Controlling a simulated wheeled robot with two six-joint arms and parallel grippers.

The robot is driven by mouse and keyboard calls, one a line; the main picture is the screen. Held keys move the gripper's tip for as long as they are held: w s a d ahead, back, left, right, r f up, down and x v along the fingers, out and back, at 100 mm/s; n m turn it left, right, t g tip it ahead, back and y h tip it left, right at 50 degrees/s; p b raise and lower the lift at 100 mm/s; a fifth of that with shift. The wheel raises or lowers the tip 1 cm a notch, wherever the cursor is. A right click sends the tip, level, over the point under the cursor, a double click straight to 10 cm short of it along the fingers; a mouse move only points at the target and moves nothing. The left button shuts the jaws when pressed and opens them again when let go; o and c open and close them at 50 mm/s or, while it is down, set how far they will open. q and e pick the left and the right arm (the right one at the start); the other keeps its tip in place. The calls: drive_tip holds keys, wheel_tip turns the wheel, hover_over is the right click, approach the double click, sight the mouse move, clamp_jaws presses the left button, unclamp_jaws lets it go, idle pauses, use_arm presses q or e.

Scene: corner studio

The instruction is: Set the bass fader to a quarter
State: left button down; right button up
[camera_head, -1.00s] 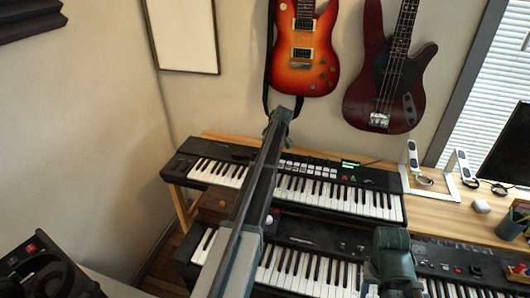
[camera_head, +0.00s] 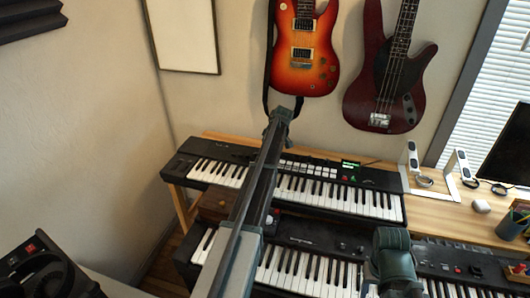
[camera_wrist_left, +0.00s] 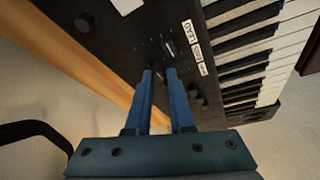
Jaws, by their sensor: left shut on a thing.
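In the left wrist view my left gripper (camera_wrist_left: 159,74) points down at the dark control panel (camera_wrist_left: 130,40) near one end of a keyboard. Its two blue fingers are close together, shut on the bass fader's small cap, which is largely hidden between the tips. The fader's setting cannot be read. Other small controls stand near, one just beyond the tips and a knob (camera_wrist_left: 196,96) to the right. In the head view my left arm crosses the back keyboard (camera_head: 345,190) and its fingers are not visible. My right gripper is out of view; only part of that arm shows at the lower right.
A second keyboard (camera_head: 290,270) stands in front of the back one. The wooden desk (camera_head: 445,212) holds two white stands at the right. Two guitars (camera_head: 303,50) hang on the wall behind.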

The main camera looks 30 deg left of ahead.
use_arm(q)
drive_tip(key=shift+s+d, duration=0.15)
drive_tip(key=shift+s, duration=0.45)
drive_tip(key=shift+s+d, duration=0.15)
drive_tip(key=shift+s, duration=0.45)
drive_tip(key=c, duration=0.8)
unclamp_jaws()
drive_tip(key=shift+w, duration=0.1)
drive_tip(key=shift+r, duration=0.15)
